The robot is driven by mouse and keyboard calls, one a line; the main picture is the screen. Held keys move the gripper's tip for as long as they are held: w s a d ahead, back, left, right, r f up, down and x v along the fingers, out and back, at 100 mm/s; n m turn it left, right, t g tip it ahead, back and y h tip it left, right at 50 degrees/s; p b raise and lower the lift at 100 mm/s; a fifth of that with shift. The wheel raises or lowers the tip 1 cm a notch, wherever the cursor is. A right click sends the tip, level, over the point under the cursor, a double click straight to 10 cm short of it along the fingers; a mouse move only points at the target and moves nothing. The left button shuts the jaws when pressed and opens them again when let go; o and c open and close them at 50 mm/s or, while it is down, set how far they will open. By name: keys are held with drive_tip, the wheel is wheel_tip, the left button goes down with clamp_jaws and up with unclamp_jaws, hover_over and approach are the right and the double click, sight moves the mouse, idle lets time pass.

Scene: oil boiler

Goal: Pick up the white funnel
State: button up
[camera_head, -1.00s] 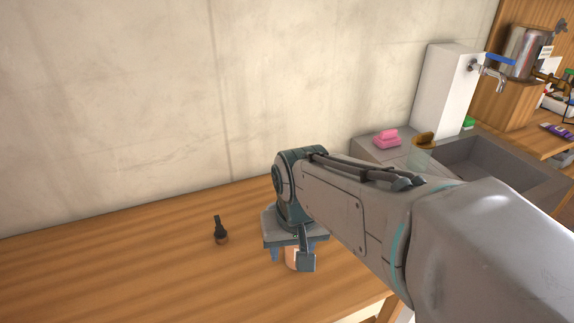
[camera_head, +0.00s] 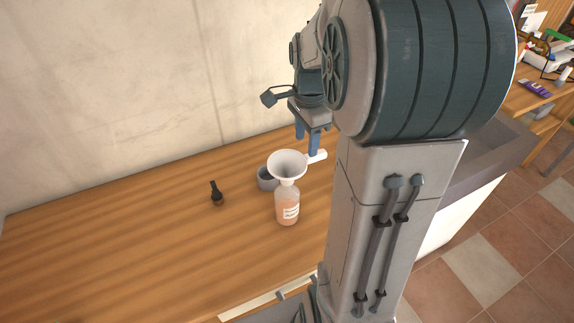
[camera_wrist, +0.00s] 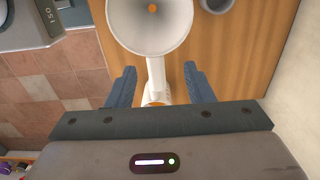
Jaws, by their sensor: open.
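The white funnel (camera_head: 287,163) sits wide mouth up on top of a clear bottle of pinkish liquid (camera_head: 288,208), which stands on the wooden counter. Its handle points right, toward my gripper (camera_head: 307,143), in the head view. In the wrist view the funnel's bowl (camera_wrist: 150,22) fills the top middle and its handle runs down between my gripper's two blue fingers (camera_wrist: 160,86). The fingers are open, one on each side of the handle, with gaps on both sides. The exact height of the fingertips relative to the handle is hard to tell.
A grey cup (camera_head: 267,179) stands just behind and left of the bottle. A small dark-topped bottle (camera_head: 216,194) stands further left. The wall (camera_head: 120,90) runs behind the wooden counter (camera_head: 120,250). The counter's left part is clear.

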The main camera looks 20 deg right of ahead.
sight(307, 163)
wheel_tip(307, 163, down, 3)
drive_tip(key=f, duration=0.2)
drive_tip(key=f+p, duration=0.1)
drive_tip(key=f, duration=0.1)
drive_tip(key=shift+s+d, duration=0.15)
drive_tip(key=shift+s, duration=0.2)
drive_tip(key=shift+f, duration=0.6)
clamp_jaws()
